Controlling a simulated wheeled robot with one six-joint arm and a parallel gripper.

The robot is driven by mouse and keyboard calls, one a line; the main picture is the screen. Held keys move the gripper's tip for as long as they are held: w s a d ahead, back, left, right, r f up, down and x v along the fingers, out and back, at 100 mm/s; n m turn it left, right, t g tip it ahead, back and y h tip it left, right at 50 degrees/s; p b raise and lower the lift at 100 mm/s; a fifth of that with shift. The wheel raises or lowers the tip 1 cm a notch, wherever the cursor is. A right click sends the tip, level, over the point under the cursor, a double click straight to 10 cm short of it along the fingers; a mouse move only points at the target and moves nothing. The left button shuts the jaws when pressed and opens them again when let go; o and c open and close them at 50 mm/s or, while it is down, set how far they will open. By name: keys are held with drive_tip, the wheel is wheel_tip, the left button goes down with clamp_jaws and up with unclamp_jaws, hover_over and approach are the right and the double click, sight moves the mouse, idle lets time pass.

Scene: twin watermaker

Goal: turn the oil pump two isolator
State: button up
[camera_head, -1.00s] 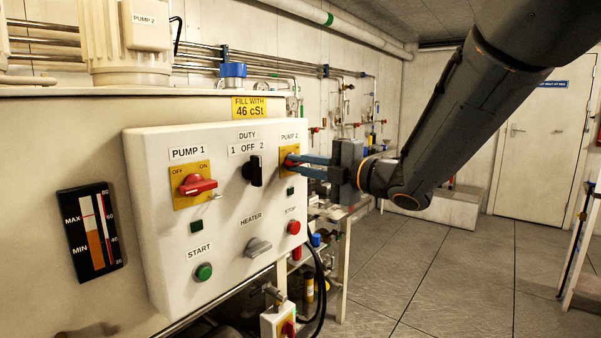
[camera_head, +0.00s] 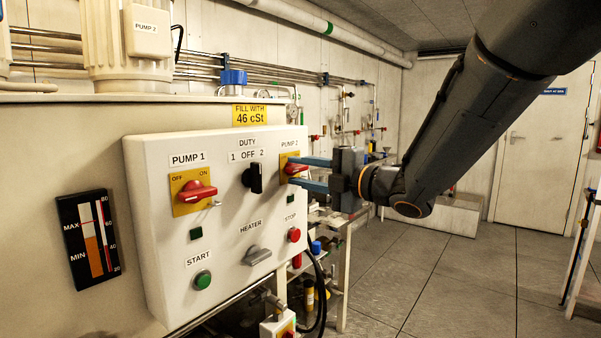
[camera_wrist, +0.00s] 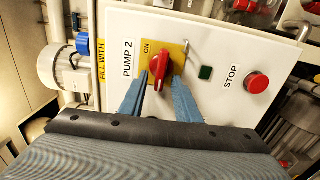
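The pump 2 isolator is a red handle on a yellow plate (camera_head: 284,161) at the panel's upper right, under the PUMP 2 label. Its red handle (camera_wrist: 160,70) lies parallel to the label text in the wrist view, with ON showing on the plate beside it. My gripper (camera_head: 309,173) is in front of it, its two blue fingers spread apart above and below the handle in the head view. In the wrist view my gripper (camera_wrist: 160,98) is open, with the handle between the fingers and gaps visible. The fingers hide part of the plate.
The white control panel (camera_head: 218,240) also carries the PUMP 1 isolator (camera_head: 196,191), DUTY switch (camera_head: 254,177), HEATER switch (camera_head: 257,256), green START button (camera_head: 202,280) and red STOP button (camera_head: 294,235). Open floor (camera_head: 450,270) lies at right.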

drive_tip(key=v, duration=0.7)
drive_tip(key=shift+s+d, duration=0.2)
drive_tip(key=shift+d, duration=0.05)
drive_tip(key=d+f+m+h+p, duration=0.4)
drive_tip(key=d+f+m+h, duration=0.9)
drive_tip(key=m, duration=0.4)
drive_tip(key=s+f+m+g+p, duration=0.1)
drive_tip(key=s+f+m+g, duration=0.2)
drive_tip(key=s, duration=0.5)
drive_tip(key=s+f+m+g+p, duration=0.1)
drive_tip(key=s+f+m+g, duration=0.3)
drive_tip(key=s, duration=0.5)
drive_tip(key=s+f+m+g+h+p, duration=0.1)
drive_tip(key=s+f+m+g, duration=0.2)
drive_tip(key=s, duration=0.5)
drive_tip(key=shift+s+d+f+m+g, duration=0.3)
drive_tip(key=shift+m+g, duration=0.2)
drive_tip(key=shift+m, duration=0.4)
drive_tip(key=shift+a, duration=0.1)
